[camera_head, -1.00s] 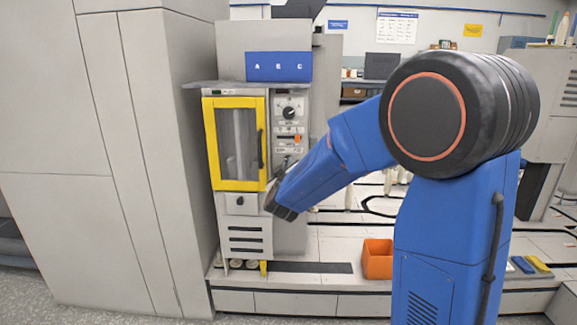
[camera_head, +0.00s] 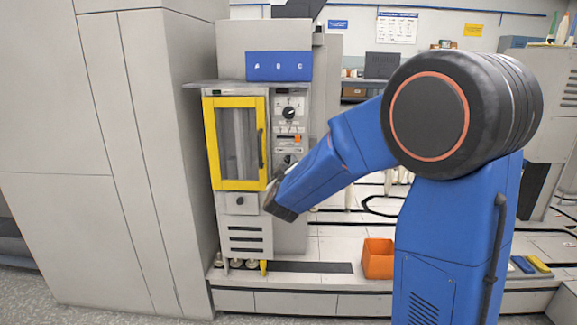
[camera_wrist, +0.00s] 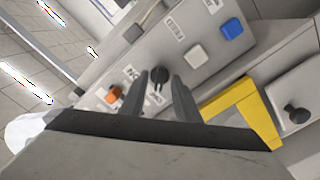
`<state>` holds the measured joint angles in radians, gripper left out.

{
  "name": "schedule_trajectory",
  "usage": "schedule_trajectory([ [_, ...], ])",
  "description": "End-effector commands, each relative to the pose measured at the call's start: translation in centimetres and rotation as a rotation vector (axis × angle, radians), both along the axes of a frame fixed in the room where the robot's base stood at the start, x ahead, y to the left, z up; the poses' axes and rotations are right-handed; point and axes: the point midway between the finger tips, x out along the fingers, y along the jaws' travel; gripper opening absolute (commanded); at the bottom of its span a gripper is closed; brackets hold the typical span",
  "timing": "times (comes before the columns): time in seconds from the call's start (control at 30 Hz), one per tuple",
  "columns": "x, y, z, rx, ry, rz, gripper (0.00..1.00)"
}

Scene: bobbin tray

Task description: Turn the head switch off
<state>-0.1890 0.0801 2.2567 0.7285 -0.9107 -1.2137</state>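The machine's control panel (camera_head: 303,128) has a black dial (camera_head: 289,113), an orange switch (camera_head: 293,139) below it, and small labels that I cannot read. In the wrist view the orange switch (camera_wrist: 114,95) is left of my gripper (camera_wrist: 160,84). A black knob (camera_wrist: 158,74) stands between and just beyond my two open fingers, with no clear contact.
A yellow-framed door (camera_head: 211,145) is left of the panel, with a knobbed drawer (camera_head: 239,203) below. A white button (camera_wrist: 196,56) and blue button (camera_wrist: 231,29) lie beyond my fingers. An orange bin (camera_head: 378,259) stands on the floor platform. A tall grey cabinet (camera_head: 100,160) is left.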

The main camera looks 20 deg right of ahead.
Motion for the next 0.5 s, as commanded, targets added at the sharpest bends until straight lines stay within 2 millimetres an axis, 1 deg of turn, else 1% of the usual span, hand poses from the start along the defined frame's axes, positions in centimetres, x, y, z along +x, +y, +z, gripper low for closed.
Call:
schedule_trajectory([
  [0.17, -2.1, 0.9, 0.0, 0.0, 0.0, 0.003, 0.29],
  [0.5, -8.4, 3.3, 0.0, 0.0, -0.001, 0.003, 0.29],
])
